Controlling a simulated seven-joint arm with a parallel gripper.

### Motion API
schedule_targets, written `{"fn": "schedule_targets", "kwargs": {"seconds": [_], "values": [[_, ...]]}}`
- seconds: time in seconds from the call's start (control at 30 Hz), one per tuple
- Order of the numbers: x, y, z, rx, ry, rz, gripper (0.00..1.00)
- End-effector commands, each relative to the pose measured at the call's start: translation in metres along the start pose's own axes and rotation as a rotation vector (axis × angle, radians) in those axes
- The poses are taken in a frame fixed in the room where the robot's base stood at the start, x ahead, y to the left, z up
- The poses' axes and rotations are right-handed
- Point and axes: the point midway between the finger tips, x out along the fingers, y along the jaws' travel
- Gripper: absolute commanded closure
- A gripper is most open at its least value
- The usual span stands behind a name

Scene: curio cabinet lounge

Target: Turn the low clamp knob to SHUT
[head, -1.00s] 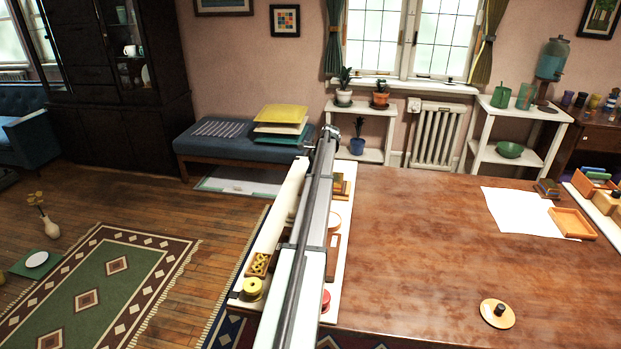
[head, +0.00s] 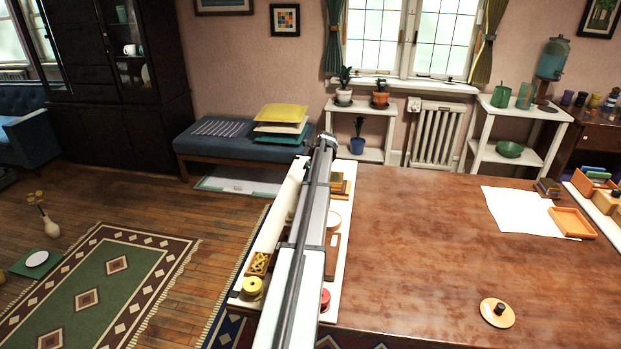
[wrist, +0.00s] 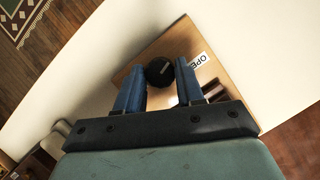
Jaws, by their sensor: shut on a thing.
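The clamp knob (wrist: 160,70) is a black round knob on a light wooden board (wrist: 148,52) in the wrist view. A white label (wrist: 199,61) beside it, to the right, shows the letters "OPE" with the rest cut off by my finger. My gripper (wrist: 159,77) has its two blue fingers on either side of the knob and is shut on it. No SHUT marking is visible. In the head view my arm hides the knob and the fingers.
The board stands on a white surface (wrist: 95,75). In the head view a yellow round piece (head: 252,287) and a red one (head: 325,298) flank my arm. The brown table (head: 420,240) is mostly clear, with a round wooden plate (head: 497,313) near the front.

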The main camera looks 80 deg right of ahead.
Motion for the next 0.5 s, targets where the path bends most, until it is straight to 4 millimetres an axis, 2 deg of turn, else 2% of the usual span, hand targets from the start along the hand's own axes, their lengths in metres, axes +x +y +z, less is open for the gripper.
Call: {"fn": "schedule_targets", "kwargs": {"seconds": [0.2, 0.5], "values": [[0.0001, 0.0022, -0.0007, 0.137, 0.002, -0.058, 0.93], [0.0003, 0.0022, -0.0001, 0.245, 0.002, -0.102, 0.93]]}}
